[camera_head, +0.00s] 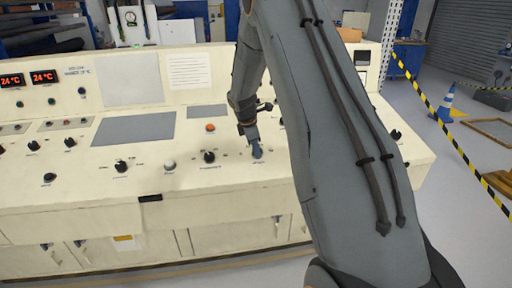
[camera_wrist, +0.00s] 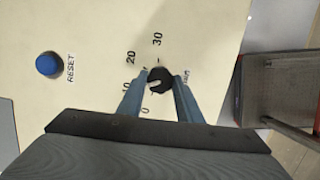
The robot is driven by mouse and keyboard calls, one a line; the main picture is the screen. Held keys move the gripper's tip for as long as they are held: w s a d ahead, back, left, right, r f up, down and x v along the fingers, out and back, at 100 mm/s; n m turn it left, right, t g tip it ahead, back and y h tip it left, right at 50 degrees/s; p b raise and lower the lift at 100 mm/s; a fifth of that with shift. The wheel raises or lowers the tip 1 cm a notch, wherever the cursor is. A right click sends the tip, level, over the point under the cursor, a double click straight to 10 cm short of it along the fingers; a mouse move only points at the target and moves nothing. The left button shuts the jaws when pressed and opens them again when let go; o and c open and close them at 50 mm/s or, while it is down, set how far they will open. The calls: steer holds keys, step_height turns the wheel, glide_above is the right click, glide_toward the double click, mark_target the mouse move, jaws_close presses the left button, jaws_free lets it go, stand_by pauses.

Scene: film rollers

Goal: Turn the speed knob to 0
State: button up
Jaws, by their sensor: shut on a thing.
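The speed knob (camera_wrist: 158,84) is a small round black dial with a pale notch, set in the cream panel. In the wrist view, the numbers 0, 10, 20 and 30 are printed around its left side. The notch is on its left side, near the 10. My gripper (camera_wrist: 165,76) is shut on the knob, with one blue-grey finger on each side of it. In the head view, my gripper (camera_head: 257,152) points down at the sloping panel and hides the knob.
A blue button (camera_wrist: 48,64) marked RESET is left of the dial in the wrist view. In the head view, another black knob (camera_head: 208,156) and a white button (camera_head: 169,164) are to the left on the cream console (camera_head: 100,205). An orange button (camera_head: 210,127) is above them.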

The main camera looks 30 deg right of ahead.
steer(key=n+p, duration=0.2)
steer(key=n, duration=0.2)
steer(key=shift+s+r+n+t, duration=0.1)
steer(key=shift+s+n+t, duration=0.05)
steer(key=shift+n+t, duration=0.2)
steer(key=shift+n+t+p, duration=0.65)
steer(key=shift+n+p, duration=1.15)
steer(key=shift+n, duration=0.55)
steer(key=o, duration=1)
steer(key=shift+o, duration=0.2)
steer(key=b+v, duration=0.1)
steer(key=v, duration=0.6)
steer(key=shift+s+r, duration=0.15)
steer(key=shift+r, duration=0.1)
